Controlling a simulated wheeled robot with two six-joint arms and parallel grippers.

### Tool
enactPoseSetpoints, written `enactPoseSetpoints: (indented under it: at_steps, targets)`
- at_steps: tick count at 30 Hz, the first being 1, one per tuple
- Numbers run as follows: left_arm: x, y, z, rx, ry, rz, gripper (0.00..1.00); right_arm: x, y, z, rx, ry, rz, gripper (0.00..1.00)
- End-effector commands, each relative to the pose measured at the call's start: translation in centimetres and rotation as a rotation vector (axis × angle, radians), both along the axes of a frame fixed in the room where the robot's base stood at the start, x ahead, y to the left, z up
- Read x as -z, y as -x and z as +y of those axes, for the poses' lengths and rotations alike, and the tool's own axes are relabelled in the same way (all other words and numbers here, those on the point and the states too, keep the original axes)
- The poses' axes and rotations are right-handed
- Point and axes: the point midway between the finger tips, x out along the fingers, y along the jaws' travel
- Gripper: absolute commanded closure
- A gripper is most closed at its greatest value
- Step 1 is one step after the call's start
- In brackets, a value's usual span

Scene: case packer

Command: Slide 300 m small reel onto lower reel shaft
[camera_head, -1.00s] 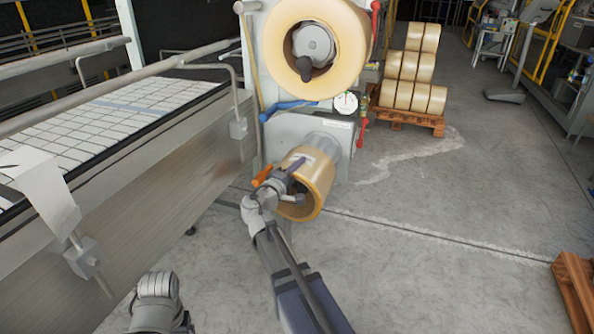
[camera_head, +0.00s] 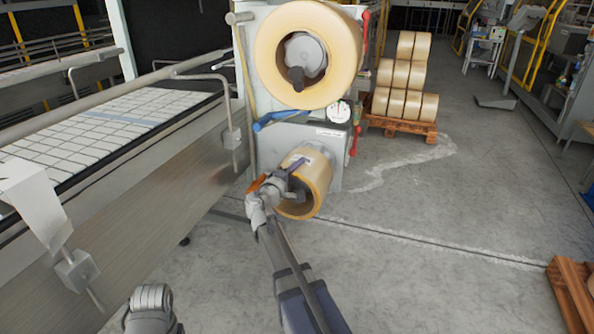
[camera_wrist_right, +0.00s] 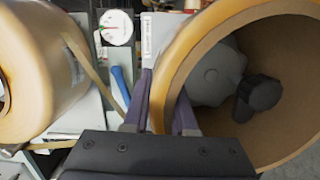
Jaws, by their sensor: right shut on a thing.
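The small tan tape reel (camera_head: 318,178) is at the lower front of the machine, close against its grey panel. In the right wrist view, the gripper (camera_wrist_right: 160,105) pinches the wall of the reel (camera_wrist_right: 195,30). Through the open core, the grey lower reel shaft (camera_wrist_right: 212,75) and its black knob (camera_wrist_right: 258,97) show inside the ring, off centre. How far the reel sits along the shaft is hard to tell. My left gripper is out of view.
A large upper reel (camera_head: 340,75) hangs on its hub just above, and fills the left of the wrist view (camera_wrist_right: 40,85). A blue handle (camera_head: 285,118) and dial gauge (camera_head: 339,111) sit between. A conveyor (camera_head: 150,190) runs along the left. Open floor (camera_head: 420,270) lies right.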

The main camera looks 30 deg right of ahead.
Motion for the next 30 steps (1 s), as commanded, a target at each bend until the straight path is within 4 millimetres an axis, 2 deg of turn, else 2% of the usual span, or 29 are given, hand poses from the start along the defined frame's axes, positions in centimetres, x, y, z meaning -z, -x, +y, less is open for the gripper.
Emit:
enactPoseSetpoints:
  at_steps: [30]
  targets:
    - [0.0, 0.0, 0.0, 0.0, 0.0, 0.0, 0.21, -0.1, -3.8, -4.4, 0.0, 0.004, 0.0, 1.0]
